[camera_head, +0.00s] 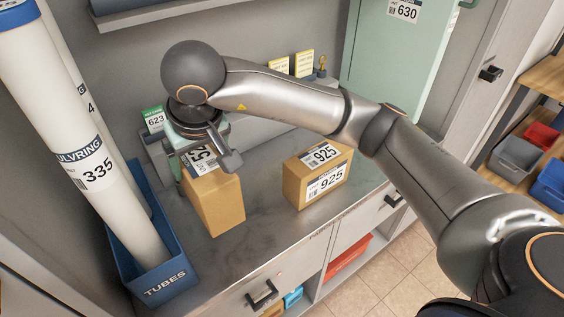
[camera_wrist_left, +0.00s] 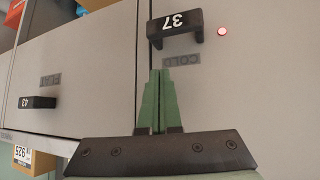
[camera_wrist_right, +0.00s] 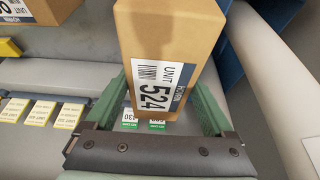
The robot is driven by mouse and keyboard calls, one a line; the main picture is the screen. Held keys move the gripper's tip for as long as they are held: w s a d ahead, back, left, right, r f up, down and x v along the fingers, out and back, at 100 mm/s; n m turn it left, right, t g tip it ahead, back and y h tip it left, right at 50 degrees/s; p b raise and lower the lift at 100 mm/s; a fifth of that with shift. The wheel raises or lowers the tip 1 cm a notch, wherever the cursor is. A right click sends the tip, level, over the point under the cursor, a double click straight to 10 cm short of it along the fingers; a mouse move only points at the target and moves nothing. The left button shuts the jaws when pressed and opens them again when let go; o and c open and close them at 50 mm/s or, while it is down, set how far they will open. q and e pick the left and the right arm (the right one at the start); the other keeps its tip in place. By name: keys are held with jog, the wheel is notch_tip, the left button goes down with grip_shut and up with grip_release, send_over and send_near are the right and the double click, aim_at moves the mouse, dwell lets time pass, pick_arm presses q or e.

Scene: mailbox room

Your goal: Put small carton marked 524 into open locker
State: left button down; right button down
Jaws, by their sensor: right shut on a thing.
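The small carton marked 524 (camera_wrist_right: 165,60) is a brown box between the green fingers of my right gripper (camera_wrist_right: 162,100). In the head view the carton (camera_head: 217,205) is at the counter's left part, under the right gripper (camera_head: 208,155), its label partly covered. I cannot tell whether its base touches the counter. My left gripper (camera_wrist_left: 157,105) shows only in its wrist view, fingers together and empty, in front of a closed front with handle 37 (camera_wrist_left: 174,27).
A carton marked 925 (camera_head: 317,175) stands on the grey counter (camera_head: 262,225) to the right. A blue bin marked TUBES (camera_head: 165,270) holds long white tubes (camera_head: 75,140) at the left. Small yellow cards (camera_head: 304,64) stand at the back. Handled fronts (camera_head: 262,293) are below the counter.

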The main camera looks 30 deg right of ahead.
pick_arm(q)
jog(key=shift+s+r+p, duration=0.2)
jog(key=shift+r+p, duration=0.3)
jog(key=shift+p, duration=0.05)
jog(key=shift+s+r+p, duration=0.2)
jog(key=shift+r+p, duration=0.3)
pick_arm(e)
jog(key=w+d+f, duration=0.2)
jog(key=d+f, duration=0.4)
jog(key=w+d+f, duration=0.3)
jog(key=d+f, duration=0.3)
jog(key=shift+w+d+f, duration=0.15)
jog(key=shift+w+f, duration=0.15)
jog(key=shift+f, duration=0.05)
jog(key=shift+f, duration=0.15)
pick_arm(q)
jog(key=shift+f, duration=0.15)
pick_arm(e)
grip_release()
